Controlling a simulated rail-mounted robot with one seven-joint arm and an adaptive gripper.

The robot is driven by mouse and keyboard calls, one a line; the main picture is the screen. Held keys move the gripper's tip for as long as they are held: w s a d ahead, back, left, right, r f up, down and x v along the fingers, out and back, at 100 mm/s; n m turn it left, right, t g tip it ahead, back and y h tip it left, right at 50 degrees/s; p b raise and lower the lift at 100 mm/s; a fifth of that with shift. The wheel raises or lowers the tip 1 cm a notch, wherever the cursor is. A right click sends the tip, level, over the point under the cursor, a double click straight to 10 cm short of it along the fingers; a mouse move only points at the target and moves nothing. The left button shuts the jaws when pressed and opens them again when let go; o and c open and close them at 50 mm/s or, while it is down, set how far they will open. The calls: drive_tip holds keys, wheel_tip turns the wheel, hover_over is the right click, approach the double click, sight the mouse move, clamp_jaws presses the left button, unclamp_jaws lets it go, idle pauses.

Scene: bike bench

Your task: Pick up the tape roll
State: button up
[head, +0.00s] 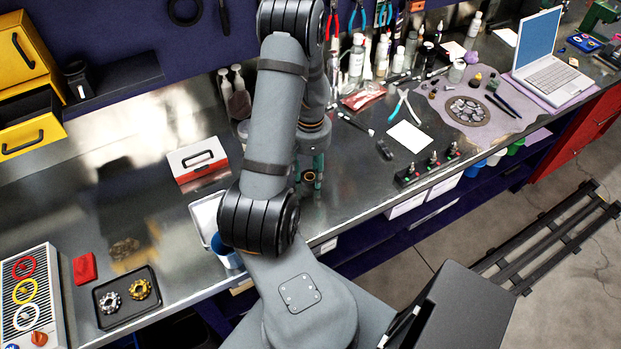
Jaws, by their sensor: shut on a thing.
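My gripper (308,176) is above the metal bench near the middle of the head view, partly hidden behind my own arm. Its teal fingers point down and are shut on a small round brownish ring, which looks like the tape roll (309,178). The ring shows small between the fingertips. I cannot tell whether it touches the bench top or is held just above it.
A red-and-white box (198,160) and a white tray (205,215) are left of my gripper. A black block with several knobs (428,166) and a white card (408,137) are to the right. Bottles (356,55) stand behind. Bare bench (345,185) lies just right.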

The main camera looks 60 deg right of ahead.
drive_tip(key=c, duration=0.5)
drive_tip(key=shift+o, duration=0.2)
